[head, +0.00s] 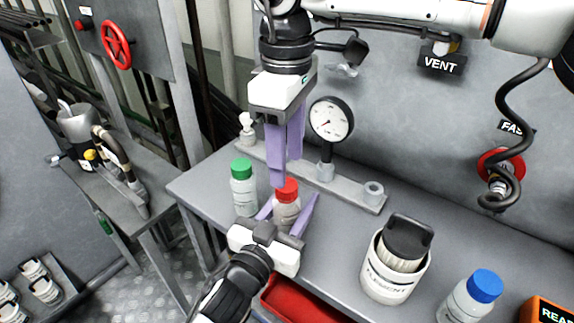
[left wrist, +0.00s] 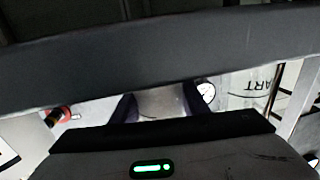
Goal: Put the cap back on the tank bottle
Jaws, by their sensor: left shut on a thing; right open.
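A pale bottle (head: 286,212) with a red cap (head: 287,190) at its top stands on the grey bench. My left gripper (head: 289,208) reaches in from below and is shut on this bottle, one finger on each side. In the left wrist view a pale surface, likely the bottle (left wrist: 160,103), shows between the dark fingers. My right gripper (head: 284,172) points down from above, open, its fingertips by the red cap; whether they touch it I cannot tell. Whether the cap is seated on the bottle's neck I cannot tell.
A green-capped bottle (head: 243,188) stands close on the left. A gauge (head: 331,121) on a grey rail stands behind. A white container with a dark top (head: 397,262) and a blue-capped bottle (head: 470,298) stand right. A red tray (head: 300,301) is at the front edge.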

